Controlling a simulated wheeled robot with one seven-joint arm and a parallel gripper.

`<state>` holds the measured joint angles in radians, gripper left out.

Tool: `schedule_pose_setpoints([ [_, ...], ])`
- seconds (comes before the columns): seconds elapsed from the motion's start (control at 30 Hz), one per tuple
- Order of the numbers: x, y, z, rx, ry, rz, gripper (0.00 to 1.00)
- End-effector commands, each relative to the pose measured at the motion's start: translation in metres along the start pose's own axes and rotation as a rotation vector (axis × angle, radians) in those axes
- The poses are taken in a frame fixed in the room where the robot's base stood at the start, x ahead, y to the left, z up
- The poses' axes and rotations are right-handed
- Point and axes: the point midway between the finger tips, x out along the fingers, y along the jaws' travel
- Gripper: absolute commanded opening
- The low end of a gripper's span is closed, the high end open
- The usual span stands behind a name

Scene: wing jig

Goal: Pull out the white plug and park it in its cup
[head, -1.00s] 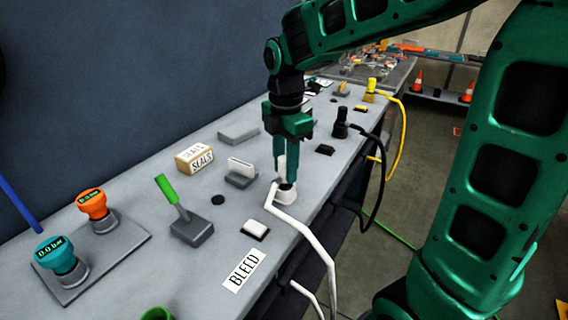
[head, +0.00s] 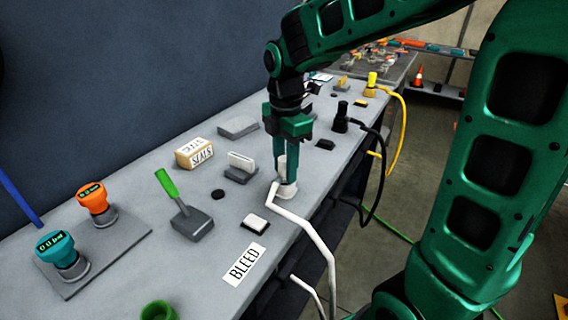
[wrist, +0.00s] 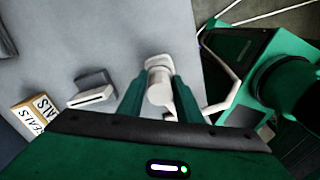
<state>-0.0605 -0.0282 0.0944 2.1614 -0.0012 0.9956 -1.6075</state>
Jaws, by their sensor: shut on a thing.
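The white plug (wrist: 160,85) stands upright between the two green fingers of my gripper (wrist: 158,98) in the wrist view. My gripper (head: 287,170) is shut on it, pointing down. In the head view the fingers partly cover the plug, and its white lower part (head: 285,191) shows at the bench top. I cannot tell whether it is fully seated. A white cable (head: 312,230) bends from its foot over the bench's front edge. A green round cup (head: 158,311) is cut off at the bottom of the head view; I cannot tell if it is the plug's cup.
Black (head: 341,117) and yellow (head: 372,84) plugs with cables stand farther along the bench (head: 130,165). Left of my gripper are a white-topped block (head: 241,167), a SEALS box (head: 195,153) and a green-handled lever (head: 178,200). A BLEED label (head: 244,264) lies in front.

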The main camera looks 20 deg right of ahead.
Motion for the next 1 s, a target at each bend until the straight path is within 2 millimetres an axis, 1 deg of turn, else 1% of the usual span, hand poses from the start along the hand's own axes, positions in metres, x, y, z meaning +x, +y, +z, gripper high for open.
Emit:
schedule_pose_setpoints([
  [0.07, 0.000, 0.000, 0.000, 0.000, 0.000, 0.001, 0.10],
  [0.1, 0.000, 0.000, 0.000, 0.000, 0.000, 0.001, 0.41],
  [0.13, 0.000, 0.000, 0.000, 0.000, 0.000, 0.001, 0.48],
  [0.17, 0.000, 0.000, 0.000, 0.000, 0.000, 0.001, 0.53],
  [0.43, 0.000, 0.000, 0.000, 0.000, 0.000, 0.000, 0.53],
  [0.57, -0.007, 0.001, 0.000, 0.000, 0.000, 0.002, 0.53],
  [0.67, -0.020, 0.001, 0.000, 0.001, 0.000, 0.004, 0.53],
  [0.9, -0.066, 0.003, 0.001, 0.001, -0.001, 0.005, 0.53],
  [1.0, -0.082, 0.003, 0.001, 0.001, 0.000, 0.003, 0.53],
])
